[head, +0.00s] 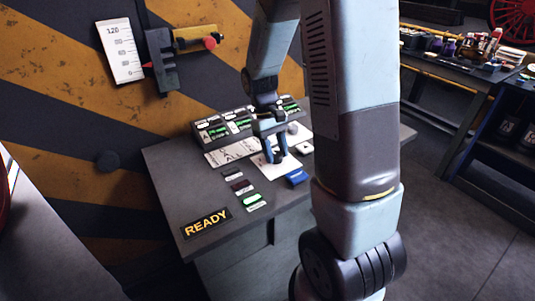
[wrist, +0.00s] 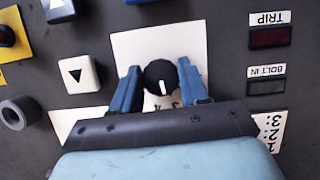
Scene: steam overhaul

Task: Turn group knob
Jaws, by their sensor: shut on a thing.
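The group knob (wrist: 161,77) is a round black knob with a white pointer line, on a white numbered plate (wrist: 150,44) in the wrist view. My gripper (wrist: 161,85) has its blue fingers on both sides of the knob, shut on it. The pointer line runs nearly straight up and down in the wrist view. Most of the plate's markings are hidden by my fingers and wrist. In the head view my gripper (head: 275,152) reaches down to the panel, and the knob is hard to make out between the fingers.
A white arrow button (wrist: 78,74), a grey ring-shaped part (wrist: 18,112) and dark TRIP (wrist: 270,38) and BOLT IN lamps (wrist: 266,87) flank the plate. In the head view a READY sign (head: 206,223) lies at the console's front. A switch box (head: 228,127) stands behind my gripper.

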